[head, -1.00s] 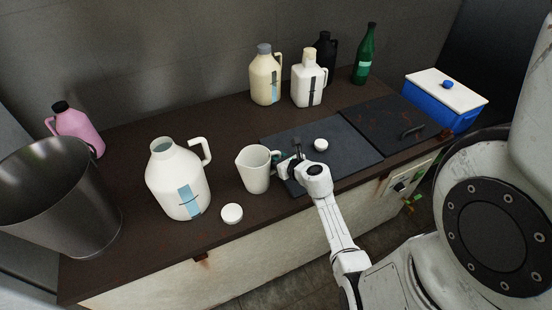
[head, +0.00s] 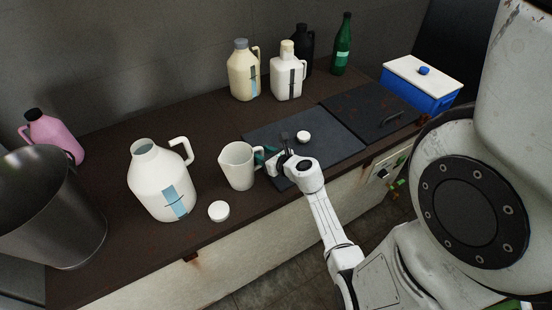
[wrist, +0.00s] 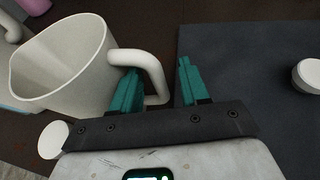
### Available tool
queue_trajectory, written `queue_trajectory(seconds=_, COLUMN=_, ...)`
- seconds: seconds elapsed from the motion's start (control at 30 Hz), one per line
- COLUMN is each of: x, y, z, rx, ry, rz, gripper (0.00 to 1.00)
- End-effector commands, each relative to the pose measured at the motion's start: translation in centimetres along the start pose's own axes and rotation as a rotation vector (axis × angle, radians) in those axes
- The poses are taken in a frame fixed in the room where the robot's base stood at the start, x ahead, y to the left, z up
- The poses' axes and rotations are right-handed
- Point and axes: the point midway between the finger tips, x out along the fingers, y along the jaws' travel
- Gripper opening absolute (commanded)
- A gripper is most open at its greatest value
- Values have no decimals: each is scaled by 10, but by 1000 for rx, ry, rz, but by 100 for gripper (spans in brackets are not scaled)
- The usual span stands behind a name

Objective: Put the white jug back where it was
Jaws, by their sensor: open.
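The white jug (head: 238,166), open-topped with a spout and a side handle, stands upright on the brown counter beside the dark mat. In the wrist view the jug (wrist: 65,65) fills the upper left, its handle pointing right. My gripper (head: 270,155) is at the handle side, over the mat's left edge. In the wrist view my gripper (wrist: 158,70) has its two teal fingers apart. The outer bar of the handle shows between them, and the left finger overlaps the handle loop. Whether a finger touches the handle, I cannot tell.
A larger white bottle (head: 160,185) and a white cap (head: 219,211) are left of the jug. Another white lid (head: 303,137) lies on the dark mat (head: 335,150). A metal bin (head: 50,215) stands far left. Bottles line the back; a blue cooler (head: 420,88) stands right.

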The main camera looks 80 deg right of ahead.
Motion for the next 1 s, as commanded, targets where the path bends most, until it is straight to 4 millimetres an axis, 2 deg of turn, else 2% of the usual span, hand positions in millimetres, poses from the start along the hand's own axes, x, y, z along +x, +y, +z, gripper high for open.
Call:
queue_trajectory(seconds=0.1, x=-28, y=0, z=0, rx=-1, ry=1, rz=-1, gripper=45)
queue_trajectory(seconds=0.3, x=-67, y=1, z=0, rx=-1, ry=1, rz=0, gripper=45)
queue_trajectory(seconds=0.5, x=-90, y=0, z=0, rx=-1, ry=0, rz=-1, gripper=45)
queue_trajectory(seconds=0.63, x=-95, y=1, z=8, rx=22, ry=-23, rz=-9, gripper=45)
queue_trajectory(seconds=0.77, x=-98, y=3, z=45, rx=158, ry=-141, rz=-55, gripper=45)
queue_trajectory(seconds=0.9, x=-110, y=3, z=99, rx=486, ry=-337, rz=-123, gripper=45)
queue_trajectory(seconds=1.0, x=-122, y=1, z=121, rx=781, ry=-443, rz=-161, gripper=45)
